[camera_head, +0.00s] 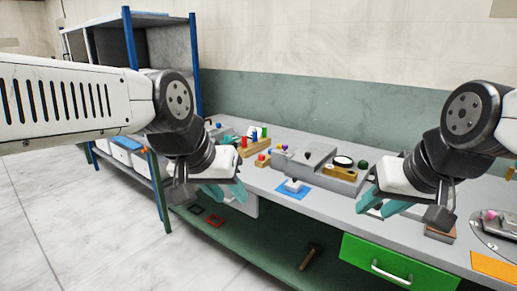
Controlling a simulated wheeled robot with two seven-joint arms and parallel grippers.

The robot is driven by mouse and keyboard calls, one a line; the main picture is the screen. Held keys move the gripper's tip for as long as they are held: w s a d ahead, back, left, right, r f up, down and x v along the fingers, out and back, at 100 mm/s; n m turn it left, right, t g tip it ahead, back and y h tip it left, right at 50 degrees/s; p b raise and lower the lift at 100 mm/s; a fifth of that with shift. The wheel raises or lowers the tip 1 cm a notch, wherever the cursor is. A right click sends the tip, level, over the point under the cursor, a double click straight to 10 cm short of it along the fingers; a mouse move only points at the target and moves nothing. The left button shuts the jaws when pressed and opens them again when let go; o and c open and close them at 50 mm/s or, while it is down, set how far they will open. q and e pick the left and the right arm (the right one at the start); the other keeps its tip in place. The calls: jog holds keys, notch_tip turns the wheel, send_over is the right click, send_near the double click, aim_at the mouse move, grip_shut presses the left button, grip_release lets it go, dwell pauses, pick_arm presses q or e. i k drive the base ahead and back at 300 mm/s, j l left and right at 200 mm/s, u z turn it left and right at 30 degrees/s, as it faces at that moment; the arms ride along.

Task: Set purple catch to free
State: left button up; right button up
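A small purple knob (285,147), which may be the purple catch, shows on the grey press-like fixture (304,158) in the middle of the bench. It is too small to tell its setting. My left gripper (226,193) hangs over the bench's front edge, left of the fixture, with its teal fingers apart and nothing between them. My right gripper (379,206) is over the bench, right of the fixture, with its teal fingers apart and empty. Neither gripper touches the knob.
Coloured pegs on a wooden block (250,148) stand left of the fixture. A blue mat (293,189) with a pale piece lies in front. A round plate (497,228) and orange mat (494,268) are at right. A green drawer (397,264) is below. A blue-posted shelf (195,60) stands behind.

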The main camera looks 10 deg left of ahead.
aim_at(284, 146)
jog(key=u, duration=0.1)
jog(key=i+z, duration=0.35)
jog(key=i, duration=0.8)
